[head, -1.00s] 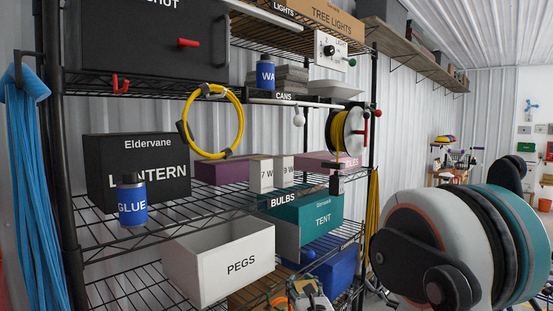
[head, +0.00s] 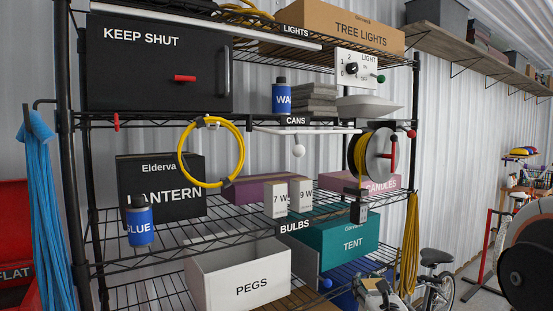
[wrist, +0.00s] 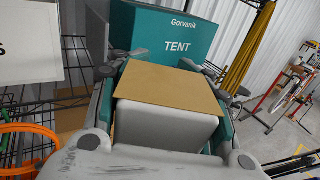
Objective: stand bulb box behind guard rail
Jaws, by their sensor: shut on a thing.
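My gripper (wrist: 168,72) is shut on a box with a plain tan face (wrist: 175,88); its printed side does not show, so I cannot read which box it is. In the head view my gripper (head: 376,288) is low at the right, in front of the shelving and below the teal TENT box (head: 350,238). Two white bulb boxes, 7 W (head: 277,198) and 9 W (head: 303,195), stand upright side by side on the middle wire shelf, behind the BULBS label (head: 294,226). I cannot clearly make out a separate guard rail there.
A white PEGS bin (head: 240,277) sits below. A yellow cable loop (head: 211,152) and cable reel (head: 372,156) hang above.

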